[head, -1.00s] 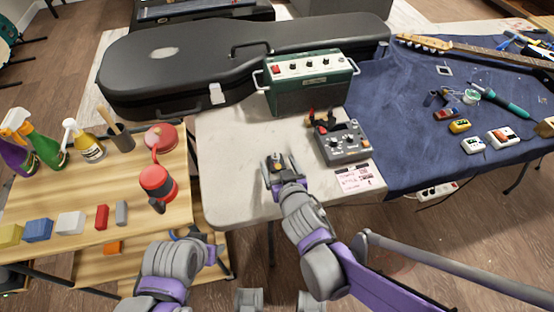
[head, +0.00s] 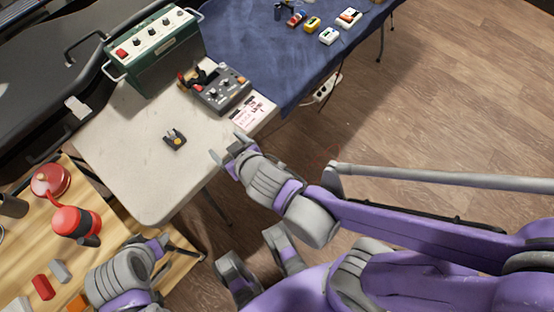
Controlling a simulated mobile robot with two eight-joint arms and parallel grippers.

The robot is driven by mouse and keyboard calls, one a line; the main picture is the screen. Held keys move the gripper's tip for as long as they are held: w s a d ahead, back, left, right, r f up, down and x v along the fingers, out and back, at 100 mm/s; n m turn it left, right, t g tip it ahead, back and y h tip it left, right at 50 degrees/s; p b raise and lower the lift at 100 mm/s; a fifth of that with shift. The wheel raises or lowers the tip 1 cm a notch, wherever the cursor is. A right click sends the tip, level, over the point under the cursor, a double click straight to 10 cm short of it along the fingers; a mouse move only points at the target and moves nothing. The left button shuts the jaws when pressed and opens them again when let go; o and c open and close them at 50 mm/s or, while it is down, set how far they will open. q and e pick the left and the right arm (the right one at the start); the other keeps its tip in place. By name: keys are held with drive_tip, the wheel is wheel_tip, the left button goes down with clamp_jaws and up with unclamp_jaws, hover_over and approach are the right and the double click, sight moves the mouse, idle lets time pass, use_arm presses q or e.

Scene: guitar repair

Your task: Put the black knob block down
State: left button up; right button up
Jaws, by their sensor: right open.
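The black knob block (head: 174,140), small and dark with a yellow spot, sits on the pale tabletop (head: 140,185). Nothing holds it. My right gripper (head: 228,155) is open and empty at the table's right edge, to the right of the block and apart from it. My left gripper (head: 162,244) is at the lower left, near the wooden bench and away from the block. Its fingers are too unclear to tell whether they are open or shut.
A green amplifier (head: 158,48) and a grey pedal unit (head: 222,90) stand behind the block. A pink-marked paper (head: 247,117) lies by the right edge. The front tabletop is clear.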

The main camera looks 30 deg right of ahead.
drive_tip(key=s+d+f+m+g+h, duration=0.1)
drive_tip(key=s+d+f+m+g, duration=0.15)
drive_tip(key=s+d+g, duration=0.65)
use_arm(q)
wheel_tip(320, 180, up, 15)
drive_tip(key=w+p, duration=0.1)
drive_tip(key=p, duration=1.2)
drive_tip(key=shift+w+t+p, duration=0.3)
drive_tip(key=shift+w, duration=0.05)
use_arm(e)
wheel_tip(320, 180, up, 15)
drive_tip(key=s+t, duration=0.1)
drive_tip(key=t, duration=0.2)
drive_tip(key=shift+s+d, duration=0.15)
drive_tip(key=shift+d, duration=0.15)
use_arm(q)
drive_tip(key=shift+r, duration=0.1)
use_arm(e)
drive_tip(key=shift+n, duration=0.25)
